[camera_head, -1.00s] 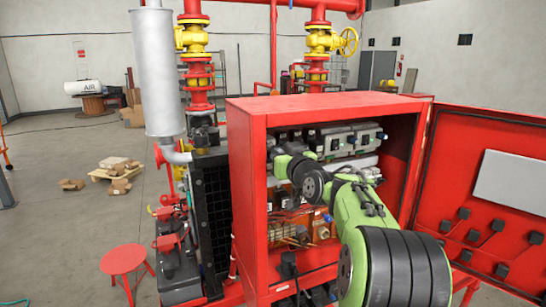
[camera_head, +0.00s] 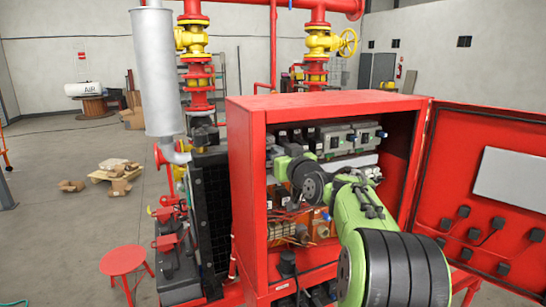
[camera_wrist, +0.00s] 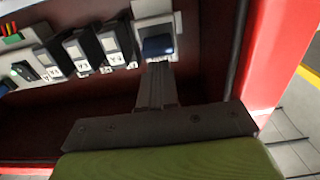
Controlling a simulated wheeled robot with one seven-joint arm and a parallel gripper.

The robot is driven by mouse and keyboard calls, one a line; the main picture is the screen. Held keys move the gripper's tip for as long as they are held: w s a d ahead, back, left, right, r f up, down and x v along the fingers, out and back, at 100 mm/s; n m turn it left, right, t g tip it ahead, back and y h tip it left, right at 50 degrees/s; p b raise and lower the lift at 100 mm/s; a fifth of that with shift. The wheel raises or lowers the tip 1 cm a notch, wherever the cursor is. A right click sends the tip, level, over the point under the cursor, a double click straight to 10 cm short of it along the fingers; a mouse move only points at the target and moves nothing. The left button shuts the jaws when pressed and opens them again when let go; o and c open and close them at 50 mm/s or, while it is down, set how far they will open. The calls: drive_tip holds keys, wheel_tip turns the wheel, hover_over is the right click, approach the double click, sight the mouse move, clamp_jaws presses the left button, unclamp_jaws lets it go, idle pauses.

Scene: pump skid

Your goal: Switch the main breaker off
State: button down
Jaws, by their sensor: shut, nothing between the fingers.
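The main breaker (camera_wrist: 155,28) is a pale housing with a dark blue lever (camera_wrist: 157,46). It sits at the end of a row of devices beside the red cabinet wall in the wrist view. My gripper (camera_wrist: 157,70) is shut and empty. Its narrow fingers point at the breaker, with the tips just below the lever; I cannot tell whether they touch it. In the head view my gripper (camera_head: 279,168) is inside the red cabinet (camera_head: 247,200) near its left wall. The breaker is small and partly hidden there.
Several black modules (camera_wrist: 78,52) stand beside the breaker, then grey units with green lights (camera_wrist: 22,70). The cabinet door (camera_head: 485,200) hangs open on the right. Wiring and other parts (camera_head: 300,232) lie below the arm in the cabinet.

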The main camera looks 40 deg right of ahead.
drive_tip(key=shift+a+f+b, duration=0.15)
drive_tip(key=shift+f+b, duration=0.7)
drive_tip(key=shift+f, duration=0.05)
drive_tip(key=shift+r, duration=0.1)
drive_tip(key=b+v, duration=0.4)
drive_tip(key=v, duration=0.2)
drive_tip(key=shift+r, duration=0.2)
